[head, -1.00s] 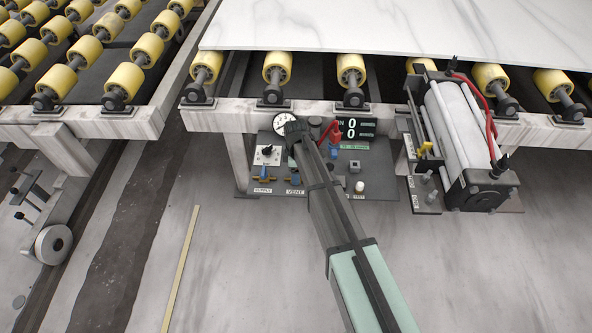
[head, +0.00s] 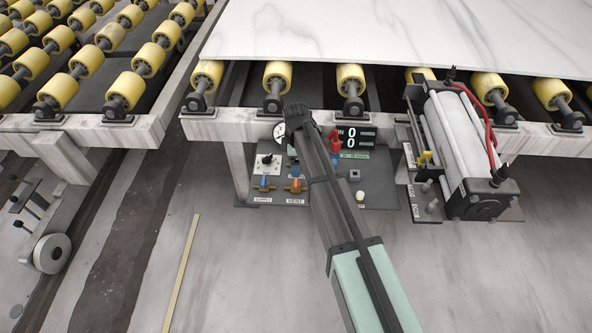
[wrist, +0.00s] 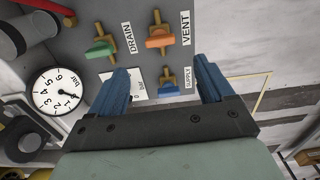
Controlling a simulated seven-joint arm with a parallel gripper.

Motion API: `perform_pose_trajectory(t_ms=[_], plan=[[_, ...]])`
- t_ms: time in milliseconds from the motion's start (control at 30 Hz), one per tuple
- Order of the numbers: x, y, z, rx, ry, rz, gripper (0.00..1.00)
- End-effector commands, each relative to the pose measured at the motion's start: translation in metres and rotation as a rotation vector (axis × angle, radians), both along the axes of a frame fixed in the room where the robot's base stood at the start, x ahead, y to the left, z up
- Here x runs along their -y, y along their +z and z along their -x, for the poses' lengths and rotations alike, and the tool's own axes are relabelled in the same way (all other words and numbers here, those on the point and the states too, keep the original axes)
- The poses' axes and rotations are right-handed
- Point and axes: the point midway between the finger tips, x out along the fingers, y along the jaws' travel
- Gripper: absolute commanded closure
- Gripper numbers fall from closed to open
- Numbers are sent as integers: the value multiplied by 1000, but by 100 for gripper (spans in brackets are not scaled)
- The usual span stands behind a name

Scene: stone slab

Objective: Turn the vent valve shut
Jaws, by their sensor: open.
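The vent valve has an orange handle (wrist: 160,38) on a brass fitting beside the VENT label in the wrist view. The handle lies across the brass fitting. In the head view the orange handle (head: 295,184) shows clearly above its label on the dark panel. My gripper (wrist: 160,70) is open, its blue fingers apart and empty. It hovers off the panel, apart from the orange handle. The blue supply handle (wrist: 172,91) shows between the fingers in the picture, and the green drain handle (wrist: 101,47) is left of the vent.
A round pressure gauge (wrist: 57,91) is at the left in the wrist view. A red part (head: 334,141) and a digital display (head: 356,137) sit right of my arm. The white cylinder unit (head: 456,135) stands farther right. A marble slab (head: 400,35) lies on the rollers above.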

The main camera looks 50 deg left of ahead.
Motion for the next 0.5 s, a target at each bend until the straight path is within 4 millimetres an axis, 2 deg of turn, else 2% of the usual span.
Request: perform_pose_trajectory(t_ms=[200, 500], plan=[[0, 26, 0, 0, 0, 0, 19], [0, 36, 0, 0, 0, 0, 19]])
